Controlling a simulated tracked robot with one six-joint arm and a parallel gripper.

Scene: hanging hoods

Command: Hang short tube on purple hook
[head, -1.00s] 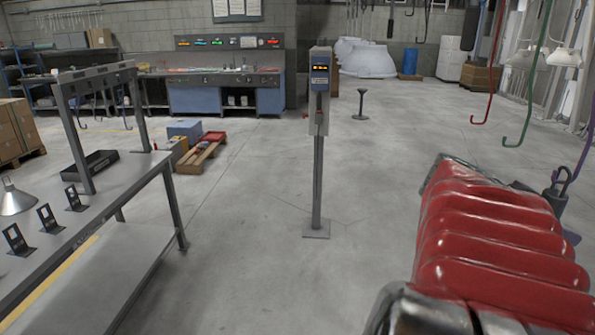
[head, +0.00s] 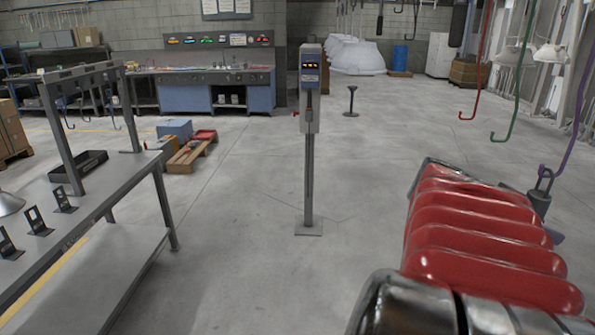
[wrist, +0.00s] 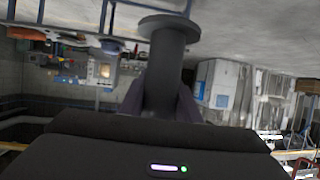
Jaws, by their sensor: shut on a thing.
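The short tube is a dark grey cylinder (wrist: 168,62) with a round flange at one end. My gripper (wrist: 160,98) is shut on it in the wrist view, one finger on each side. In the head view the tube (head: 539,203) hangs upright at the right, beyond my red arm, with a loop at its top. The purple hook (head: 571,136) comes down from the upper right edge. Its curved end overlaps the loop in the head view. I cannot tell whether the loop is on the hook or only in line with it.
A green hook (head: 514,100) and a red hook (head: 484,62) hang left of the purple one. White lamp hoods (head: 548,54) hang behind. A post with a control box (head: 310,75) stands mid-floor. A workbench (head: 110,185) is at the left.

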